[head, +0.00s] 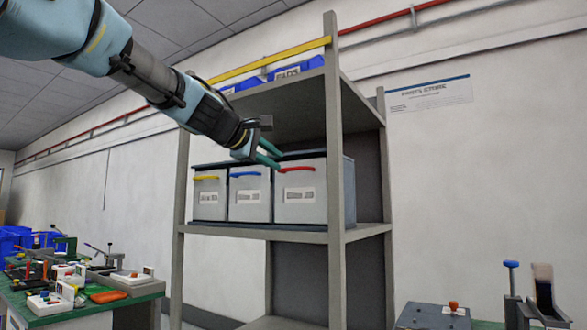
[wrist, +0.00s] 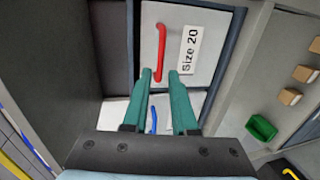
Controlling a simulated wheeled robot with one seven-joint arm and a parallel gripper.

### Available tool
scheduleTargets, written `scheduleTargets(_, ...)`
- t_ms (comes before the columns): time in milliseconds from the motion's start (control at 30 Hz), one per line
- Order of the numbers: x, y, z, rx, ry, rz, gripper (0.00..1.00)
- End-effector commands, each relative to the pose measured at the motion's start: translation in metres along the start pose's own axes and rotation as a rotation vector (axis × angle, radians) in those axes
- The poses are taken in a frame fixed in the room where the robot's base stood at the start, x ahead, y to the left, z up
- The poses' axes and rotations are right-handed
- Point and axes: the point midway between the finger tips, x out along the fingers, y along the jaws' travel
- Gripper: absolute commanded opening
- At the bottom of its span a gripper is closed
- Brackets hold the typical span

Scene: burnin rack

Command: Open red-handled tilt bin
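The red-handled tilt bin (head: 300,203) is the right one of three light grey bins on the rack's middle shelf. Its front looks closed. Its red handle (head: 296,169) runs along the top of the front. In the wrist view the red handle (wrist: 161,45) stands beside a "Size 20" label (wrist: 190,50). My gripper (head: 276,158) has green fingers and is at the upper left of the red-handled bin, near the handle. In the wrist view my gripper (wrist: 160,73) is open, with the handle's lower end appearing between the fingertips. I cannot tell whether they touch it.
A yellow-handled bin (head: 209,206) and a blue-handled bin (head: 250,207) stand to the left. The rack's upright post (head: 335,150) and upper shelf (head: 300,103) are close to my arm. Blue bins (head: 293,72) sit above. A cluttered green-topped bench (head: 85,305) is at left.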

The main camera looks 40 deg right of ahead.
Motion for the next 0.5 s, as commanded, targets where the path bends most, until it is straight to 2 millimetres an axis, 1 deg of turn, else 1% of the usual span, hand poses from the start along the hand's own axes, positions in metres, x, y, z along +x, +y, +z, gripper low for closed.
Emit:
scheduleTargets(33,0.011,0.002,0.001,-0.001,-0.004,-0.003,0.26)
scheduleTargets(200,0.043,0.002,0.001,-0.001,-0.003,-0.003,0.26)
scheduleTargets(300,0.058,0.001,0.000,-0.001,-0.002,-0.003,0.26)
scheduleTargets(400,0.069,0.001,0.000,0.001,-0.002,-0.003,0.26)
scheduleTargets(500,0.075,0.000,0.000,0.002,-0.001,-0.002,0.26)
